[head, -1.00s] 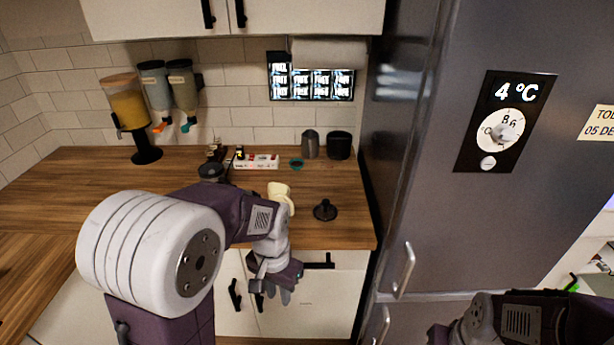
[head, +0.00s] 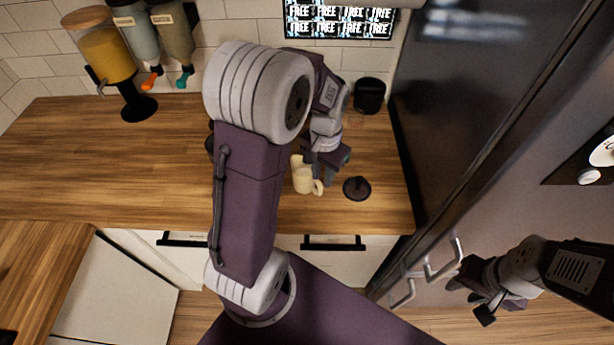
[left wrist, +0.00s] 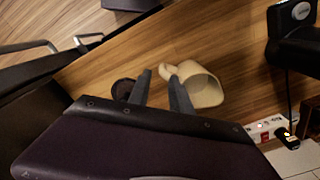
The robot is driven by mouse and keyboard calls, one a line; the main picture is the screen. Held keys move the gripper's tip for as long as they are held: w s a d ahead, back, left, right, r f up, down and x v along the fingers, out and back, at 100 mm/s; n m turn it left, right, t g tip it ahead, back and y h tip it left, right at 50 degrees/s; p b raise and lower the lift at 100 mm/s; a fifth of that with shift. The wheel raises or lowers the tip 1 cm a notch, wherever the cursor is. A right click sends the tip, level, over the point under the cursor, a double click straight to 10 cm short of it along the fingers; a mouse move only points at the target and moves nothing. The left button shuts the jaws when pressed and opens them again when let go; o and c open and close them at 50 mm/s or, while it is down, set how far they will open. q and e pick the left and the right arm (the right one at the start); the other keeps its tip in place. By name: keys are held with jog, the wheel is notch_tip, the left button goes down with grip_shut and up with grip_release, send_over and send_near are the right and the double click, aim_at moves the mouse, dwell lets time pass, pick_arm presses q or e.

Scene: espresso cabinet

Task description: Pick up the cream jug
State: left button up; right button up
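The cream jug (head: 302,178) stands upright on the wooden counter in the head view, its handle on the right side. In the left wrist view the jug (left wrist: 207,90) shows its open mouth, with its handle towards the fingers. My left gripper (head: 323,178) is just above and beside the handle. Its two fingers are apart in the left wrist view (left wrist: 158,82), one of them close to the handle; I cannot tell whether it touches. My right gripper (head: 484,300) hangs at the lower right, away from the counter, and its fingers are not clear.
A dark round tamper-like object (head: 356,188) is on the counter right of the jug. A black canister (head: 369,95) stands behind. A juice dispenser (head: 110,60) is at the back left, the fridge (head: 480,130) at the right. The left part of the counter is clear.

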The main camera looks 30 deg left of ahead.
aim_at(321, 188)
pick_arm(q)
jog(key=shift+w+a+f, duration=0.15)
jog(key=shift+w+f, duration=0.05)
jog(key=shift+f, duration=0.4)
jog(key=shift+w+a+f, duration=0.15)
jog(key=shift+f, duration=0.4)
jog(key=f, duration=0.4)
jog(key=shift+s+d, duration=0.15)
jog(key=shift+s, duration=0.15)
jog(key=shift+w+f, duration=0.2)
jog(key=shift+f, duration=0.2)
jog(key=shift+s, duration=0.1)
grip_shut()
